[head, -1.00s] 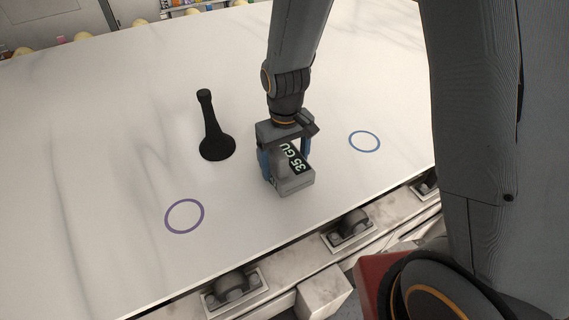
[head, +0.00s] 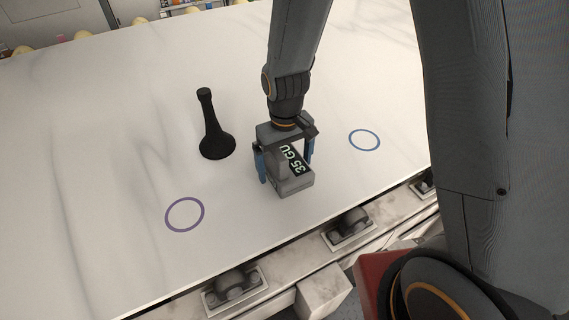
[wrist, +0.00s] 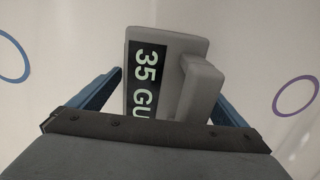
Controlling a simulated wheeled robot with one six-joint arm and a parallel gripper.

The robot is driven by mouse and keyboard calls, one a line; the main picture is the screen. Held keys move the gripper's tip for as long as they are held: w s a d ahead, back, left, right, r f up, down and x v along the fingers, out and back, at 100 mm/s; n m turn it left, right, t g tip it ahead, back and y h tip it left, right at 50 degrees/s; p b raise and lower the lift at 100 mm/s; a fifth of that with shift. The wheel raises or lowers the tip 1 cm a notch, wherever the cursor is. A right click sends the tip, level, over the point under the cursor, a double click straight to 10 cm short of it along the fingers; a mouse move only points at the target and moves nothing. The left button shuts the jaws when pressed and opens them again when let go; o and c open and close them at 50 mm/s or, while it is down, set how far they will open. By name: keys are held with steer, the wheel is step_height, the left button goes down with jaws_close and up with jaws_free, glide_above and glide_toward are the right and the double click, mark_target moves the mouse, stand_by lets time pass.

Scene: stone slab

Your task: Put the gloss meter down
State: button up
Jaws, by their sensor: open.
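The gloss meter (head: 294,186) is a grey block with a raised handle and a dark display reading "35 GU". It rests on the white stone slab (head: 110,130), between a purple ring and a blue ring. My gripper (head: 286,166) is above and around it, with its blue fingers open on both sides. In the wrist view the gloss meter (wrist: 197,50) lies between the two fingers (wrist: 165,95), with a gap visible on each side. The near end of the meter is hidden by the gripper body.
A black flared stand (head: 214,137) is upright on the slab, left of my gripper. The purple ring (head: 185,230) is at front left and the blue ring (head: 364,150) at right; both are empty. The slab's front edge has metal clamps (head: 235,288) below it.

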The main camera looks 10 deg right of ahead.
mark_target(285, 159)
step_height(285, 159, up, 12)
steer(key=b, duration=0.2)
stand_by(0.4)
steer(key=shift+r, duration=0.1)
